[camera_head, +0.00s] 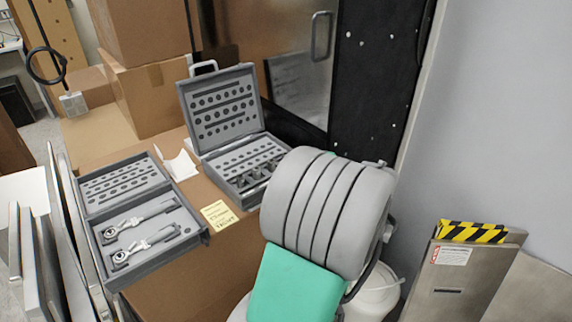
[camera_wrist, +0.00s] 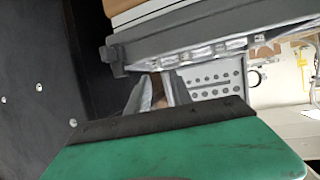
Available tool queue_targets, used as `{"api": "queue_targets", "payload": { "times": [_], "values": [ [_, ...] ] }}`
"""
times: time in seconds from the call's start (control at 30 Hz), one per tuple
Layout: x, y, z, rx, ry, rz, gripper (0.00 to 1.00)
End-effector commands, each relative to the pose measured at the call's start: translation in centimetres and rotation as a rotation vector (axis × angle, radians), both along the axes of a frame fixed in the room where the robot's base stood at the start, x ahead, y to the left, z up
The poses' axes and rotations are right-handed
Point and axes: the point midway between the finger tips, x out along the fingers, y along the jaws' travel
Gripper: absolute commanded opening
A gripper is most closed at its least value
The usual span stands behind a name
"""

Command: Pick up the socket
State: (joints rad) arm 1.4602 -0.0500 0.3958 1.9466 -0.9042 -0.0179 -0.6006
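An open grey case (camera_head: 220,108) with rows of round holes in its lid and base stands on the cardboard surface. A few dark blocky pieces (camera_head: 262,172) sit along the front of its base; they may be sockets, but I cannot tell which one is meant. In the head view my gripper is hidden behind my grey and green arm. In the wrist view my gripper (camera_wrist: 159,92) shows two grey fingers apart, with brown seen between them and no object held. A grey case edge (camera_wrist: 200,38) and a panel with holes (camera_wrist: 214,84) lie beyond the fingers.
A second open grey case (camera_head: 150,262) at left holds two ratchet-like tools. A yellow note (camera_head: 215,211) lies between the cases. Cardboard boxes (camera_head: 150,90) stand behind. A dark panel (camera_head: 375,80) rises at the back. A metal box with striped tape (camera_head: 472,232) is at right.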

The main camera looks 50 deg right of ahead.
Motion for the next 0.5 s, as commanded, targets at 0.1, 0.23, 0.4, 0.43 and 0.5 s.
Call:
{"api": "queue_targets", "payload": {
  "times": [0.1,0.23,0.4,0.43,0.5],
  "values": [
    [0.3,-1.1,-0.2,-0.006,-0.016,-0.012,0.26],
    [1.9,-1.7,-0.8,-0.004,-0.014,-0.01,0.26],
    [4.5,-2.7,-1.6,-0.002,-0.011,-0.009,0.26],
    [5.0,-2.9,-1.9,-0.003,-0.013,-0.009,0.26],
    [5.7,-3.3,-2.4,-0.004,-0.011,-0.01,0.26]
  ]
}}
